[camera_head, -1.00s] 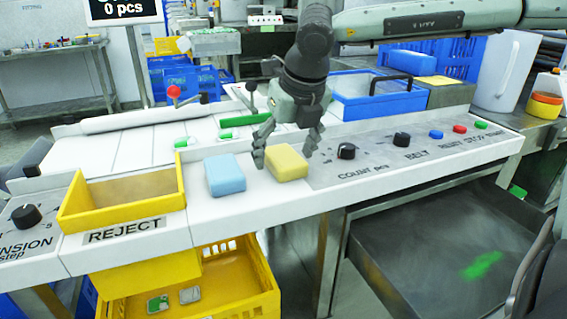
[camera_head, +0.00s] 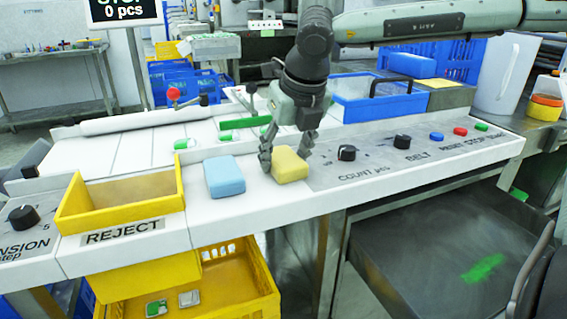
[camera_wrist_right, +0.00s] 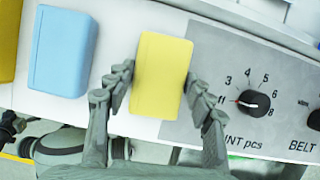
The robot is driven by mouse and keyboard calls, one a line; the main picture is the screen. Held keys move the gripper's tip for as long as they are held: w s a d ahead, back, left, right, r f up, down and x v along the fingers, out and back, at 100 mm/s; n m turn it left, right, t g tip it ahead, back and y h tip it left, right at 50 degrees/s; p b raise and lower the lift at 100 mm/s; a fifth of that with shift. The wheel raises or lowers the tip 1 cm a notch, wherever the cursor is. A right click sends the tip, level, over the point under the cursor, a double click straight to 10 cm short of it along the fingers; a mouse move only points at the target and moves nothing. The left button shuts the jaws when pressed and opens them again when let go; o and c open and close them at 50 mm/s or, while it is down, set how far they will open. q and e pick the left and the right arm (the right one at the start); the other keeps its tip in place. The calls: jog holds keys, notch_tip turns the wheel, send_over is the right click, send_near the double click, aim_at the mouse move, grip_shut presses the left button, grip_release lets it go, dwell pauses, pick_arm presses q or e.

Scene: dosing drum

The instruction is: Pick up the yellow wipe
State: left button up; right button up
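The yellow wipe (camera_head: 290,166) is a thick block lying on the white front ledge, left of the count knob. My right gripper (camera_head: 286,159) is over it, pointing down, with one finger on each side. In the right wrist view the fingers press against the left and right edges of the yellow wipe (camera_wrist_right: 161,76), with no clear gap. The wipe still appears to rest on the ledge. My left gripper is not in view.
A blue wipe (camera_head: 224,177) lies just left of the yellow one. Left of it is the yellow reject bin (camera_head: 122,201). The count knob (camera_head: 347,153) stands up close on the right. A blue crate (camera_head: 378,105) is behind. The ledge in front is clear.

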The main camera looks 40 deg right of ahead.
aim_at(282, 158)
jog(key=c, duration=0.3)
jog(key=shift+r+p, duration=0.3)
jog(key=shift+p, duration=0.3)
jog(key=r, duration=0.4)
jog(key=shift+w+a+r, duration=0.1)
jog(key=shift+a+r, duration=0.15)
pick_arm(q)
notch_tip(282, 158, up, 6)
jog(key=b, duration=0.1)
jog(key=shift+b, duration=0.3)
pick_arm(e)
jog(key=a+r, duration=0.2)
jog(key=a, duration=0.1)
jog(key=w+a+r, duration=0.1)
jog(key=a+r, duration=0.1)
jog(key=a, duration=0.2)
jog(key=w+a+r, duration=0.1)
jog(key=a+r, duration=0.1)
jog(key=a, duration=0.2)
jog(key=shift+w+r, duration=0.1)
jog(key=shift+r, duration=0.15)
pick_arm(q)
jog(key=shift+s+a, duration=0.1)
